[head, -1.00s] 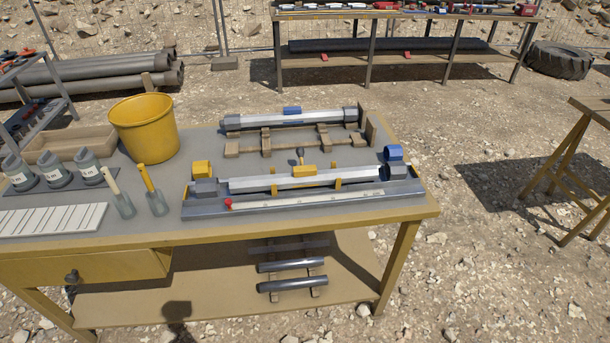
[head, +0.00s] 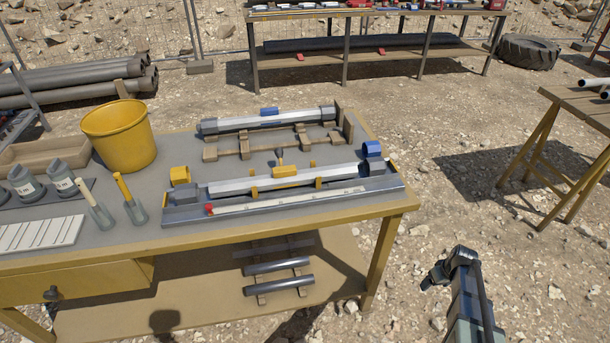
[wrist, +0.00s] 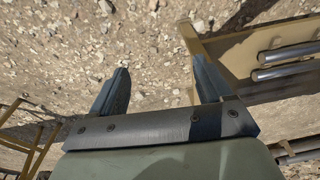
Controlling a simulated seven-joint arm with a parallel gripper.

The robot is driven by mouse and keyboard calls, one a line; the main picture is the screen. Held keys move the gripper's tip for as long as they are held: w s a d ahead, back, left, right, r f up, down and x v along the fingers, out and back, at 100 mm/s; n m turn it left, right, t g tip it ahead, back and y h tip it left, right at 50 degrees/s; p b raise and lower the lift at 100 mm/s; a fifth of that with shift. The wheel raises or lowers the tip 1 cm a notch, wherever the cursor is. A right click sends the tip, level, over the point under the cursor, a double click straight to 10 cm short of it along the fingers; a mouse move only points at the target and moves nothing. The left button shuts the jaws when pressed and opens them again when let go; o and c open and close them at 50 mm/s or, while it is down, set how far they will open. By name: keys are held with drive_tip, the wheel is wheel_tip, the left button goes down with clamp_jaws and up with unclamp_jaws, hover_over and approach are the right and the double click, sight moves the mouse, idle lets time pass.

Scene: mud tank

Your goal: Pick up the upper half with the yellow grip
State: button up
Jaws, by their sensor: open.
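The upper half with the yellow grip is a long silver half-tube (head: 235,187) with a yellow block grip (head: 284,171) on top. It lies level in a grey tray (head: 390,189) at the front of the workbench, in the head view. A yellow ring stands at its left end and a blue ring at its right end. My gripper (head: 434,278) is low at the right, off the bench and well apart from the half. In the wrist view my gripper (wrist: 161,72) is open and empty, with gravel beyond the fingers.
A similar half-tube with a blue grip (head: 269,112) lies on wooden supports behind. A yellow bucket (head: 119,134), bottles and two-handled tools crowd the bench's left. A white scale strip with a red knob (head: 210,209) lies along the tray front. A trestle table (head: 577,108) stands right.

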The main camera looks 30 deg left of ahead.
drive_tip(key=w+a+r+n+t+y, duration=0.1)
drive_tip(key=w+a+r+n, duration=0.1)
drive_tip(key=w+a+r, duration=0.6)
drive_tip(key=w+a+r+n+t+y, duration=0.1)
drive_tip(key=w+a+r+n+t, duration=0.15)
drive_tip(key=w+r, duration=0.65)
drive_tip(key=w+a+r+n+t+y, duration=0.15)
drive_tip(key=w+a+r, duration=0.4)
drive_tip(key=r, duration=0.65)
drive_tip(key=s+a+r+n+g+y, duration=0.2)
drive_tip(key=s+a+r+n, duration=0.15)
drive_tip(key=a+r, duration=0.75)
wheel_tip(320, 180, up, 8)
drive_tip(key=n+g+h, duration=0.4)
drive_tip(key=n+h, duration=0.3)
drive_tip(key=n, duration=0.2)
hover_over(285, 169)
wheel_tip(285, 169, down, 7)
drive_tip(key=shift+s+d+f, duration=0.1)
drive_tip(key=shift+d, duration=0.05)
drive_tip(key=shift+a+f, duration=0.15)
drive_tip(key=shift+f, duration=1.2)
drive_tip(key=shift+a+f, duration=0.1)
drive_tip(key=shift+f, duration=1.2)
clamp_jaws()
